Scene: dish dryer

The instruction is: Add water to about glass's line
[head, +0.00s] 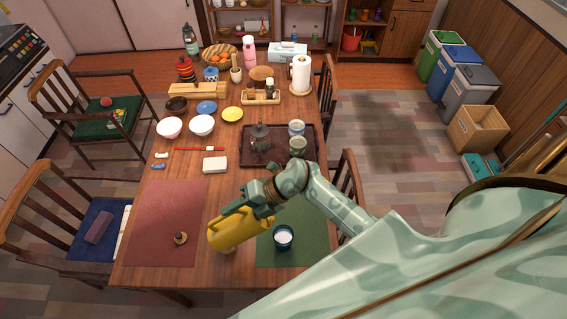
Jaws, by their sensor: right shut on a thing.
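My right gripper (252,202) is shut on a yellow pitcher (232,231) near the front edge of the table. The pitcher looks tilted, with one end toward the lower left. I cannot see inside it, and no stream of water shows. A small dark blue glass or cup (283,240) stands upright on the green mat (310,249), a little right of the pitcher and apart from it. Its inside looks pale; its line and water level are too small to tell. My left gripper is not in view.
A dark tray (262,158) with a teapot and cups stands behind my gripper. Bowls, plates and a paper towel roll (301,73) fill the far table. Chairs flank it.

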